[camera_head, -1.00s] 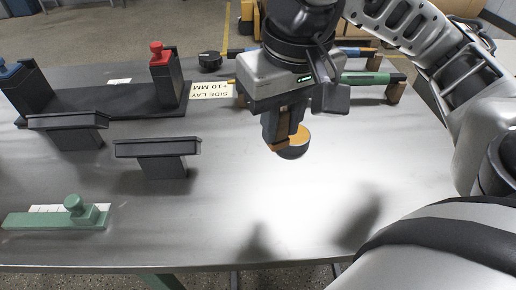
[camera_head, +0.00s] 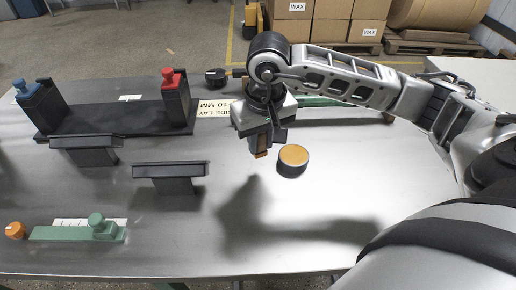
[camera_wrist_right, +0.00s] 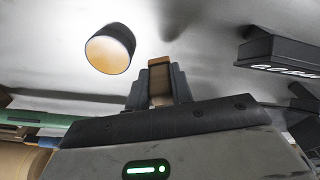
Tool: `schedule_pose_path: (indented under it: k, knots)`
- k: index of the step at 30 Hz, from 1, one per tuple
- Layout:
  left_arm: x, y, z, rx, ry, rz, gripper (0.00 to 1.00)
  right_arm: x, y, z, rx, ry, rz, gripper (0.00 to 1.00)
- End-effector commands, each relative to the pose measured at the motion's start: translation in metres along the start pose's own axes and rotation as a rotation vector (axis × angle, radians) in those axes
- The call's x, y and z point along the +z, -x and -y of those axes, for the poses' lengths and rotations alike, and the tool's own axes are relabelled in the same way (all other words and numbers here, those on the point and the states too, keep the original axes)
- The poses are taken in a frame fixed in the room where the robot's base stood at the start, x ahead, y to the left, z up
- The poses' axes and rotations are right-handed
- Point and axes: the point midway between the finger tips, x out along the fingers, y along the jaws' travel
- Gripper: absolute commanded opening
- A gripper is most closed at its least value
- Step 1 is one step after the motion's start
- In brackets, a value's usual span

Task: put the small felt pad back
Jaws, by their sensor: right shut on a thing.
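My right gripper (camera_head: 259,150) is shut on a small tan-brown block, likely the felt pad (camera_head: 261,154), above the table. The pad also shows between the fingertips of the right gripper (camera_wrist_right: 160,88) in the wrist view, as a small brown piece (camera_wrist_right: 160,62). A round black puck with a tan top (camera_head: 293,158) is just right of the gripper, apart from it; it also shows upper left in the wrist view (camera_wrist_right: 110,50). I cannot tell for sure which of the two is the task's pad. My left gripper is not in view.
A black rack (camera_head: 115,121) with a blue and a red knob stands back left. Two black T-shaped stands (camera_head: 170,171) are in front of it. A green slide (camera_head: 75,234) and an orange knob (camera_head: 15,231) lie front left. A label (camera_head: 215,108) lies behind the gripper. The front middle is clear.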

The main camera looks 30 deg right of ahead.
Motion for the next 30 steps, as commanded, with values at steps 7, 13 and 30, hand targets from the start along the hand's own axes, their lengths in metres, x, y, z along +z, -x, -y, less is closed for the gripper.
schedule_pose_path:
  k: [7,13,30]
  knots:
    - [-0.004,0.000,-0.001,0.002,-0.001,-0.008,0.00,-0.012,-0.018,-0.001,-0.001,0.001,0.000,0.00]
    - [-0.008,0.002,-0.002,0.003,-0.002,-0.014,0.00,-0.011,-0.044,-0.001,-0.001,0.001,0.005,0.00]
    - [-0.002,-0.001,-0.001,0.003,-0.004,-0.008,0.00,-0.010,-0.056,-0.001,-0.001,0.001,0.000,0.44]
